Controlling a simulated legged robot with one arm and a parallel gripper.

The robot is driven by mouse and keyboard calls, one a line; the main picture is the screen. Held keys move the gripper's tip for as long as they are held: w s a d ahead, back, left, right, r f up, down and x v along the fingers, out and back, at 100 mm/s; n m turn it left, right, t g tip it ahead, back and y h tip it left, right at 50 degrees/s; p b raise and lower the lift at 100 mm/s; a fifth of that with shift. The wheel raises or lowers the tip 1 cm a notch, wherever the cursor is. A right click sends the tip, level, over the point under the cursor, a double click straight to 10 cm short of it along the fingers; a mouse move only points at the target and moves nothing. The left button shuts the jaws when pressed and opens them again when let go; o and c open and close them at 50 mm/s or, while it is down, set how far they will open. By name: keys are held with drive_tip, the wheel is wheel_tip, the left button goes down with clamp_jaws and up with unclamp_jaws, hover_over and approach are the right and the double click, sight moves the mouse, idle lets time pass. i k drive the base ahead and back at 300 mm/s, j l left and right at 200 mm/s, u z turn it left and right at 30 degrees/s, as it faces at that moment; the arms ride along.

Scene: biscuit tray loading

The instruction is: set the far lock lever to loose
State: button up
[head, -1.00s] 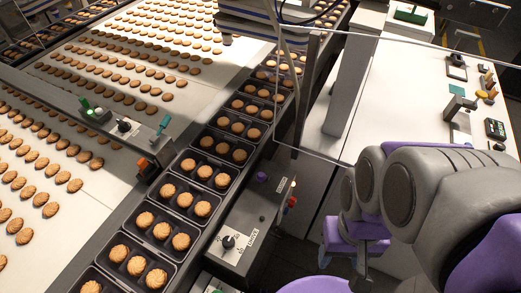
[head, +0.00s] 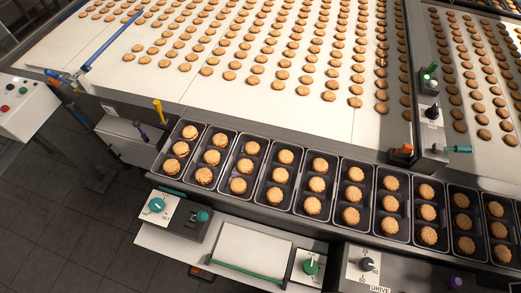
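No label that reads as a lock lever shows, so I cannot tell which handle is the far lock lever. A yellow-handled lever (head: 158,109) and a purple-handled lever (head: 141,131) stand by a pale box left of the trays. A lever with a teal handle (head: 457,149) sticks out to the right from the rail box at right, beside an orange block (head: 402,152). A long blue bar (head: 112,42) lies at the belt's upper left corner, with an orange and blue fitting (head: 60,77) near it. My gripper is not in view.
A row of black trays (head: 223,187) with biscuits runs below the wide white belt (head: 215,97). In front are a teal-knob box (head: 172,214) and a dial panel (head: 365,268). A white button console (head: 22,107) stands at left. Dark floor (head: 60,215) is open at lower left.

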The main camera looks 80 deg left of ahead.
sight(202, 216)
drive_tip(key=k+l+u, duration=0.1)
drive_tip(key=u, duration=0.3)
drive_tip(key=k+u, duration=0.2)
drive_tip(key=u, duration=2.65)
drive_tip(key=k, duration=0.1)
drive_tip(key=j+u, duration=0.05)
